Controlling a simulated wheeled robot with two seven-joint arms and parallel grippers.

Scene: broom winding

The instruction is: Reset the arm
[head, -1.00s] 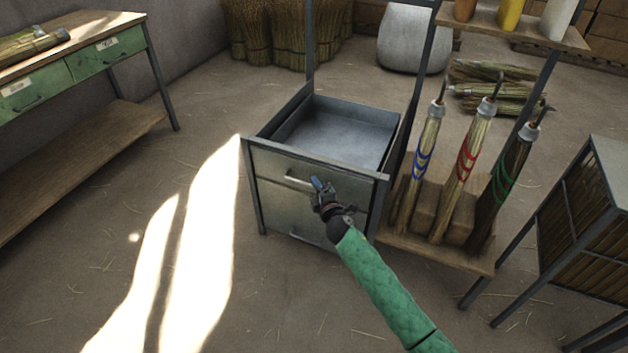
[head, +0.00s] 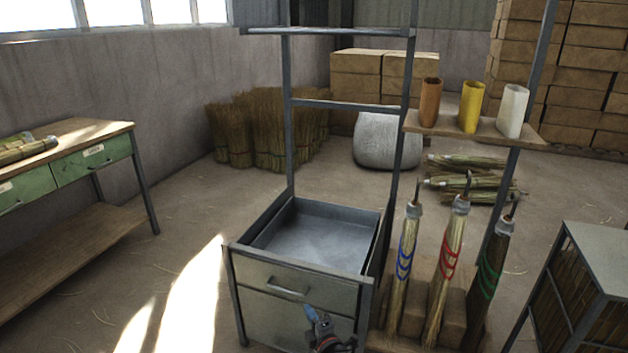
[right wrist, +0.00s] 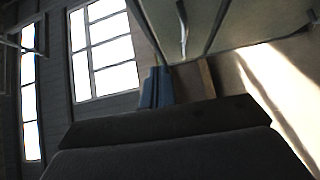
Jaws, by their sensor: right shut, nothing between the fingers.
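My right gripper (head: 318,318) is at the bottom of the head view, in front of the lower drawer of the metal cabinet (head: 262,262). It is shut and empty, with its blue fingertips pointing up. The upper drawer's handle (head: 288,288) is a little up and left of it, apart from it in the picture. In the right wrist view the blue fingertips (right wrist: 157,88) show near the middle, beside the cabinet's front. My left gripper is in neither view.
Three brooms with blue, red (head: 447,262) and green bands stand in a wooden rack right of the cabinet. Orange, yellow (head: 470,106) and white cups stand on a shelf above. A workbench (head: 75,140) is at left, a metal crate (head: 580,290) at right. Floor left of the cabinet is clear.

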